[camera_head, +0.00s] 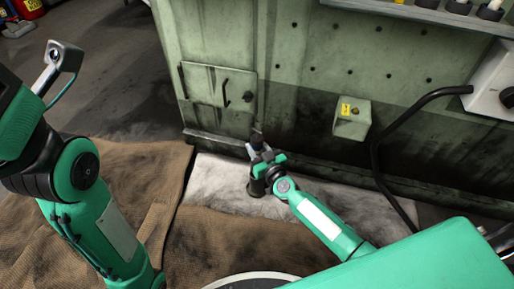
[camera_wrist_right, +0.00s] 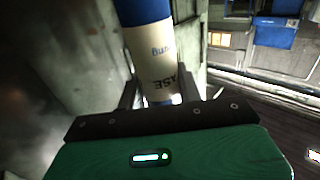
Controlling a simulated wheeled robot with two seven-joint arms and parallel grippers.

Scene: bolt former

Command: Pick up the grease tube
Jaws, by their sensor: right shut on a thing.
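The grease tube (camera_wrist_right: 158,62) is cream with a blue upper band and printed letters, seen in the right wrist view. My right gripper (camera_wrist_right: 153,92) is shut on it, with one finger on each side of the tube. The tube's top is cut off by the picture's edge and its lower end is hidden behind the gripper body. In the head view my right gripper (camera_head: 259,151) is in front of the green machine, above the pale mat; the tube is too small there to make out clearly. My left arm shows at the left, but its fingers do not.
The green machine (camera_head: 220,50) fills the back, with a small door (camera_head: 217,88) and a yellow-labelled box (camera_head: 351,118). A black hose (camera_head: 376,160) curves down at the right. A pale mat (camera_head: 215,180) and brown cloths (camera_head: 130,170) cover the floor.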

